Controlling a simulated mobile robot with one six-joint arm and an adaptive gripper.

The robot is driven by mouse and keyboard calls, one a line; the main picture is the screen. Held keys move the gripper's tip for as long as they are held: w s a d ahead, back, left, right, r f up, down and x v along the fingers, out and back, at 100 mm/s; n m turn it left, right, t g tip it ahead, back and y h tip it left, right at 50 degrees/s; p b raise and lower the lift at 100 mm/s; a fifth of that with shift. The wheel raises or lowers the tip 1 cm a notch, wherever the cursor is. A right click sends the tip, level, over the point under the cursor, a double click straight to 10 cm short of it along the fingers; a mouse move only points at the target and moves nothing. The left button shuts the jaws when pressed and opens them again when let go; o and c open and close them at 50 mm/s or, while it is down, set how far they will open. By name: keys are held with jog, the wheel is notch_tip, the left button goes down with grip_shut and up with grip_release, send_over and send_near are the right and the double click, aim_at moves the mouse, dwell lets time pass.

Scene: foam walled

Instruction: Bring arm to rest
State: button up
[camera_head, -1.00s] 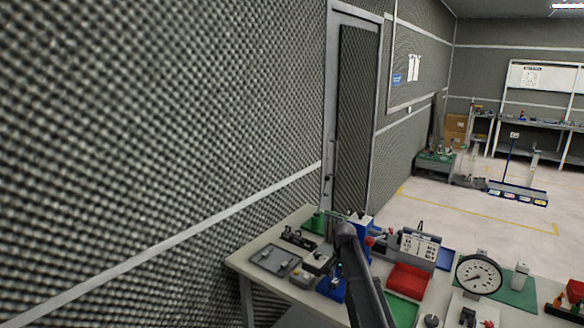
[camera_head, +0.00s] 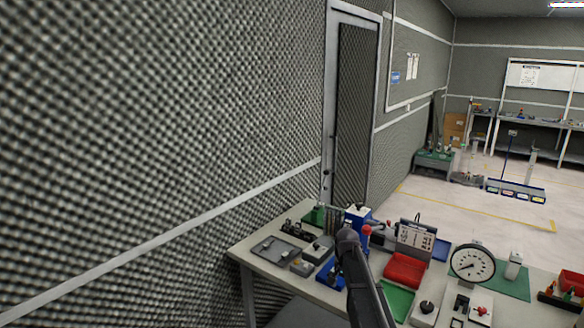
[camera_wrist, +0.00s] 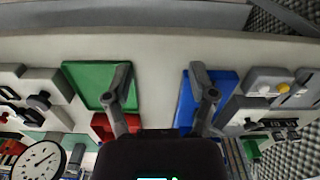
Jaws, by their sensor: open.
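My gripper (camera_wrist: 161,88) is open in the wrist view, with its two dark fingers spread apart and nothing between them. It is over the pale bench (camera_wrist: 155,52). The left finger overlaps a green tray (camera_wrist: 84,78), and the right finger overlaps a blue tray (camera_wrist: 230,82). In the head view my dark arm reaches over the bench (camera_head: 262,264); the gripper is not clearly visible there.
A red bin (camera_head: 405,270), a round dial gauge (camera_head: 472,263), a grey tray (camera_head: 277,251) and small fixtures crowd the bench. A foam wall (camera_head: 150,120) stands close at left. Open floor (camera_head: 460,205) lies beyond the bench.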

jog(key=s+f+n+b, duration=0.3)
jog(key=s+f+b, duration=0.1)
jog(key=s, duration=0.8)
jog(key=s+f+n+b, duration=0.3)
jog(key=s+f+b, duration=0.1)
jog(key=s, duration=0.9)
jog(key=shift+s+f, duration=0.15)
jog(key=shift+f, duration=0.2)
